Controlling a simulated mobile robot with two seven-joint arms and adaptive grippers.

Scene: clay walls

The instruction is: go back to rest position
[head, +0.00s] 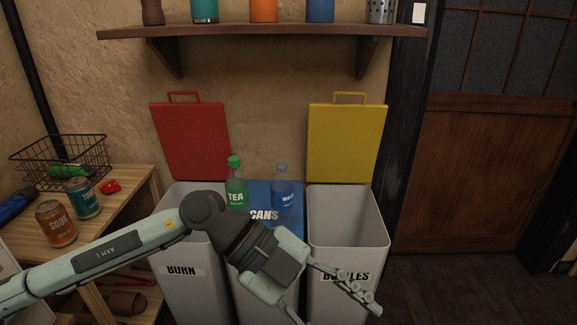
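My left arm comes in from the left and reaches across the front of the bins. My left gripper (336,311) is open, its two fingers spread apart with nothing seen between them. It is in front of the cans bin and the bottles bin (375,240), and one finger partly covers the bottles label. My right gripper is not in view.
The burn bin (180,297) and bottles bin are open, with a red lid (190,140) and yellow lid (346,145) raised. A green tea bottle (236,185) and clear bottle (283,190) stand on the blue cans lid (262,188). A wooden table (130,190) holds cans (56,224).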

